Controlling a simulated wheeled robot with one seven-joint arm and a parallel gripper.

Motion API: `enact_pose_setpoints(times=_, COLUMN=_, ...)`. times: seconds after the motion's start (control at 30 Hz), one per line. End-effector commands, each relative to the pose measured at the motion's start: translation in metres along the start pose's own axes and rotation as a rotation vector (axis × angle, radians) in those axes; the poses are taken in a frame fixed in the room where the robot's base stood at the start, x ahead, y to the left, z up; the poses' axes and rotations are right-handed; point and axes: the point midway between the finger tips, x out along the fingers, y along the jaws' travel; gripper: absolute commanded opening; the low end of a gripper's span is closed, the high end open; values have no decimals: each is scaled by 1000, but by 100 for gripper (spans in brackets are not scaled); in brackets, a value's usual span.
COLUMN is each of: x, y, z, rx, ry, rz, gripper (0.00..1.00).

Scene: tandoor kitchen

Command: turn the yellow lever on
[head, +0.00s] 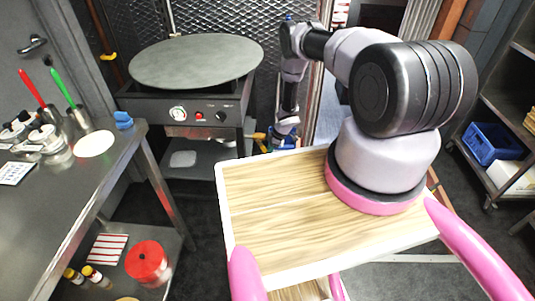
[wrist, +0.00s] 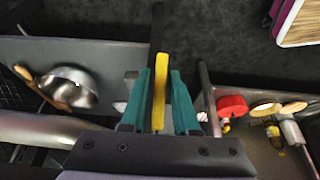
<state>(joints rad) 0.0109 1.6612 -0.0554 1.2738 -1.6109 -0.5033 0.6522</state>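The yellow lever (wrist: 160,92) shows in the wrist view as a straight bar running up the middle of the picture. My gripper (wrist: 161,72) has its two teal fingers on either side of it, with narrow dark gaps between the fingers and the bar. It looks open around the lever, not closed on it. In the head view my gripper (head: 283,138) is low beside the griddle stand, partly hidden. A small yellow piece (head: 259,137) shows just left of it; I cannot tell whether this is the same lever.
A round griddle (head: 196,61) on a black burner stands behind at left. A steel table (head: 62,190) with utensils is at left. Another yellow handle (head: 108,57) is on a pipe. A blue crate (head: 490,143) sits on the right shelf. A steel bowl (wrist: 70,88) shows in the wrist view.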

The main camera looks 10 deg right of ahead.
Motion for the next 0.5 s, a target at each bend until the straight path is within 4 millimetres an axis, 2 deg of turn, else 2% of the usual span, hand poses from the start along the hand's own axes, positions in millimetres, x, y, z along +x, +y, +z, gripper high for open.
enact_pose_setpoints(times=0.27, x=1, y=0, z=0, rx=0, ry=0, rz=0, gripper=29)
enact_pose_setpoints(times=0.33, x=1, y=0, z=0, rx=0, ry=0, rz=0, gripper=2)
enact_pose_setpoints(times=0.5, x=1, y=0, z=0, rx=0, ry=0, rz=1, gripper=0)
